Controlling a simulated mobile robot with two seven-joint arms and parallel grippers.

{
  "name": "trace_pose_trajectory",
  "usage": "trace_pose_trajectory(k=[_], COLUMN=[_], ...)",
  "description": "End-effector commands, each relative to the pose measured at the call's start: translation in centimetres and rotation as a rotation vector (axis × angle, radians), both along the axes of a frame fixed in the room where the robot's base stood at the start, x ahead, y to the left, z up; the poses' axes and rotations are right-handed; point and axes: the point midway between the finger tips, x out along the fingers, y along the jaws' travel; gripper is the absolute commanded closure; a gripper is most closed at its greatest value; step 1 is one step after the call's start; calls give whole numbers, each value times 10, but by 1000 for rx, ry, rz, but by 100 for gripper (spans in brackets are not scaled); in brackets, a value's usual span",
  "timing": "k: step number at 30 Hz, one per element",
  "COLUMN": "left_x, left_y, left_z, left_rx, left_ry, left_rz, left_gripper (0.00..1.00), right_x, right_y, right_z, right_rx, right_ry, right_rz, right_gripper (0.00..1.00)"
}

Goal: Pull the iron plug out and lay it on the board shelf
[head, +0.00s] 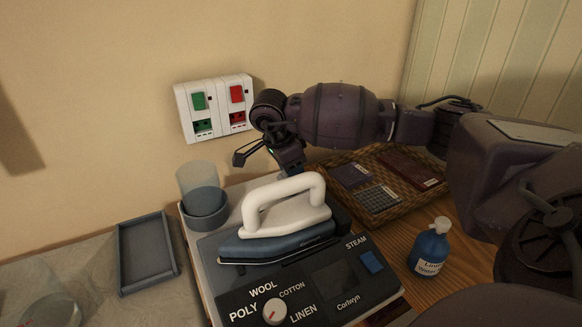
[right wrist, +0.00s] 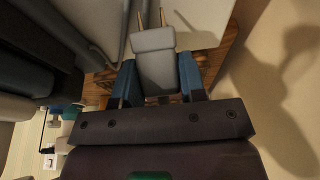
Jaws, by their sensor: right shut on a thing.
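My right gripper (head: 286,160) is in front of the wall just right of the sockets and behind the iron. In the right wrist view its blue fingers (right wrist: 158,84) are shut on a light grey plug (right wrist: 155,58). The plug's two brass pins are bare and point away from the gripper, clear of any socket. The plug is hidden in the head view. The white-handled iron (head: 286,210) rests on its dark station (head: 330,285). A shallow grey tray (head: 146,254), possibly the board shelf, lies at the left. My left gripper is not in view.
Two wall sockets, one green (head: 198,101) and one red (head: 237,94), sit side by side. A cup (head: 205,203) stands left of the iron. A wicker basket (head: 345,165) and a blue bottle (head: 430,246) are at the right. The tray's inside looks empty.

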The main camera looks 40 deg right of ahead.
Motion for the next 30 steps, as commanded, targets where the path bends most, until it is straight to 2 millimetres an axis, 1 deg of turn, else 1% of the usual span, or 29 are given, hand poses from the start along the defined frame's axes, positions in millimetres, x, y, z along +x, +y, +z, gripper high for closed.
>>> trace_pose_trajectory(k=[14, 15, 20, 30], left_x=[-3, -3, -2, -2], left_y=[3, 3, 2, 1], left_z=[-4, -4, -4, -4], left_rx=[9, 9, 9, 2], left_ry=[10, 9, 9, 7], left_rz=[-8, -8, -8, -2], left_gripper=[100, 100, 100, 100], right_x=[0, 0, 0, 0], right_y=[0, 0, 0, 0], right_z=[-8, -8, -7, -8], right_rx=[-1, -1, -1, 0], right_ry=[1, 0, 0, 0], right_rz=[0, 0, 0, 0], right_gripper=[91, 58, 33, 32])
